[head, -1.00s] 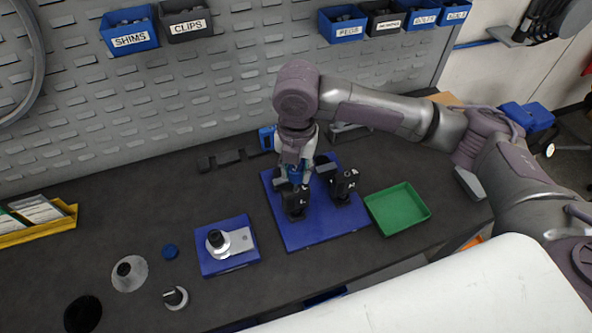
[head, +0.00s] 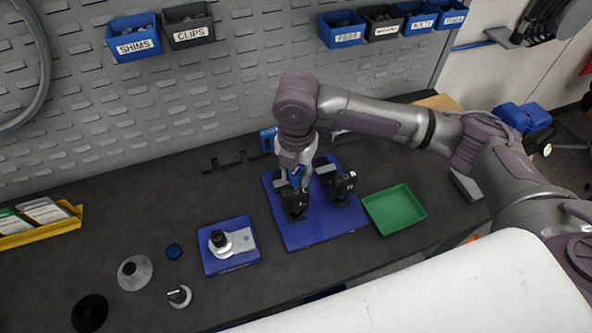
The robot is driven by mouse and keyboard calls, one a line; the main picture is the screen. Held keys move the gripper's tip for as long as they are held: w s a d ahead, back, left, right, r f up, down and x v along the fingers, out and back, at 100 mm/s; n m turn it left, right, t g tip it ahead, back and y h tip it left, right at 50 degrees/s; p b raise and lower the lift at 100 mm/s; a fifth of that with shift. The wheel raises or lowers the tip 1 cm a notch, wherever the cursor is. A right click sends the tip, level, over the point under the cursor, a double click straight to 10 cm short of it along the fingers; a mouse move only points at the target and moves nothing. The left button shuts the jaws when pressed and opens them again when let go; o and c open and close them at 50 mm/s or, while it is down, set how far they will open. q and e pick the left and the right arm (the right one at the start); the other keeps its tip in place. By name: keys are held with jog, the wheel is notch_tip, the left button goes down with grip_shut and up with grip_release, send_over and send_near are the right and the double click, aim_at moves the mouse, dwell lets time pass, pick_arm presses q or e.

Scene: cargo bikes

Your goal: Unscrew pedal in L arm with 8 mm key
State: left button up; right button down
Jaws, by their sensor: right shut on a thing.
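My right gripper (head: 295,181) points down over the left part of the blue mat (head: 303,235). It is shut on a small blue-handled thing, likely the key, at the black L holder (head: 296,204); its fingers hide most of this thing. A second black holder (head: 341,187) stands to the right on the same mat. The pedal in the L holder is mostly hidden by my gripper, and I cannot tell how the key sits in it. My left gripper is not in view.
A green tray (head: 394,209) lies right of the mat. A blue plate with a metal fixture (head: 240,240) lies to the left. Round parts (head: 134,271) and a yellow card tray (head: 40,226) are further left. Bins (head: 134,42) hang on the pegboard behind.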

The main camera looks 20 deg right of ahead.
jog(key=shift+s+f+m+p, duration=0.1)
jog(key=shift+s+m+p, duration=0.1)
jog(key=shift+m+p, duration=1.45)
jog(key=shift+f+m+p, duration=0.1)
jog(key=shift+m+p, duration=0.45)
jog(key=shift+f, duration=0.1)
jog(key=shift+m, duration=0.3)
jog(key=m, duration=0.4)
jog(key=shift+m, duration=1)
